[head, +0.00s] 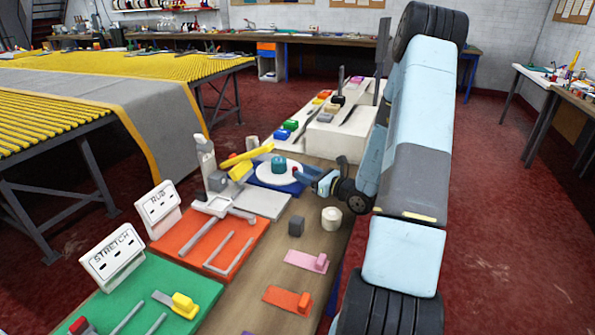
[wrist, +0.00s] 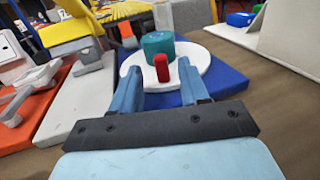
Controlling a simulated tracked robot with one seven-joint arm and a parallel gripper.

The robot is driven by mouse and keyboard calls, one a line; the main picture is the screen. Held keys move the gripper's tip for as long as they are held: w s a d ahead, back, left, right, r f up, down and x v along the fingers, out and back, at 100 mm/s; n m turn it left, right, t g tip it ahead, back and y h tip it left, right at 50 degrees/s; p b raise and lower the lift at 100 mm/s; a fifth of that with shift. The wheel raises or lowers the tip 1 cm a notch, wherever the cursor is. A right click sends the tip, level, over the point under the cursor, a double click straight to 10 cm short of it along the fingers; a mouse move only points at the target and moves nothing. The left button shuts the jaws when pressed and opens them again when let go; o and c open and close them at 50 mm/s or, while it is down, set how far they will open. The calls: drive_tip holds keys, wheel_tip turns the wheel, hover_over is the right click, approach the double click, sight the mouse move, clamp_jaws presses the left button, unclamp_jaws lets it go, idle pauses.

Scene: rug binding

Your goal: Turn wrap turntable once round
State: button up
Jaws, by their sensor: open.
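The wrap turntable is a white round disc (head: 262,174) on a blue base (head: 292,188), near the middle of the head view. It also shows ahead in the wrist view (wrist: 200,70). A teal cylinder (wrist: 159,44) stands on the disc. An upright red peg (wrist: 162,69) stands on the disc's near side. My gripper (head: 313,174) is at the disc's right side in the head view. In the wrist view its two blue fingers (wrist: 158,72) are apart, with the red peg showing between their tips. I cannot tell whether either finger touches it.
A grey plate (head: 263,204) and a grey post with a yellow arm (head: 248,156) stand beside the turntable. A pale raised block (head: 336,136) lies behind. Bare wood (wrist: 245,95) is right of the blue base.

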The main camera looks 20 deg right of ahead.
drive_tip(key=v, duration=0.8)
drive_tip(key=shift+s+d, duration=0.15)
drive_tip(key=shift+s, duration=0.2)
drive_tip(key=shift+c, duration=0.2)
